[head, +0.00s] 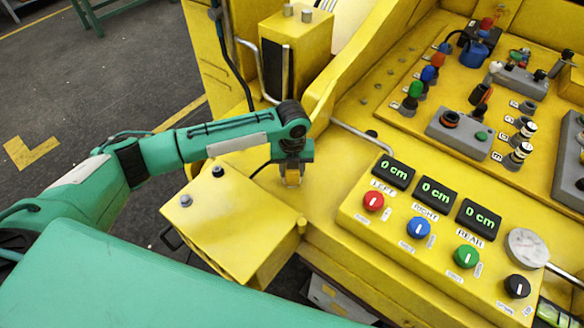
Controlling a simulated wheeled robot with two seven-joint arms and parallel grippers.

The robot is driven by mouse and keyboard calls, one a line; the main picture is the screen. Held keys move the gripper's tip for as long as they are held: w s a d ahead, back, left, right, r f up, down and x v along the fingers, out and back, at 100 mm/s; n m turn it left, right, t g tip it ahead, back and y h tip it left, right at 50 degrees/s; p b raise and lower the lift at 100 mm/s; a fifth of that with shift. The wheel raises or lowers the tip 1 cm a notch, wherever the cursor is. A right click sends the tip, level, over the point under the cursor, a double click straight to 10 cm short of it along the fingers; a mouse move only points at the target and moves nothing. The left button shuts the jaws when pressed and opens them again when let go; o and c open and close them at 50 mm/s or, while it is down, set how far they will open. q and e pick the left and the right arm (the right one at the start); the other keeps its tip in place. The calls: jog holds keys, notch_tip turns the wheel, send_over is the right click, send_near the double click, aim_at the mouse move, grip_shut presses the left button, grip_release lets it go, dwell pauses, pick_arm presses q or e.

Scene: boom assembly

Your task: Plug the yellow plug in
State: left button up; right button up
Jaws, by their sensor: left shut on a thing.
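My left gripper (292,182) points down over the yellow machine body, left of the display panel. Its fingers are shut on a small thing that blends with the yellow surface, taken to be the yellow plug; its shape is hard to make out. A short dark cable (259,168) shows just left of the gripper. A grey box (462,135) there has a dark round fitting on top. My right gripper is not in view.
A panel with several 0 cm displays (436,193) and colored knobs lies right of the gripper. A yellow box (228,225) stands below my left forearm. A raised yellow wall (345,75) and a metal rail (362,135) lie between the gripper and the console.

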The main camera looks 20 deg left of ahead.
pick_arm(q)
jog(key=o, duration=1.1)
jog(key=shift+o, duration=0.2)
jog(key=shift+f, duration=0.1)
notch_tip(320, 180, up, 14)
jog(key=b, duration=0.3)
jog(key=shift+f, duration=0.1)
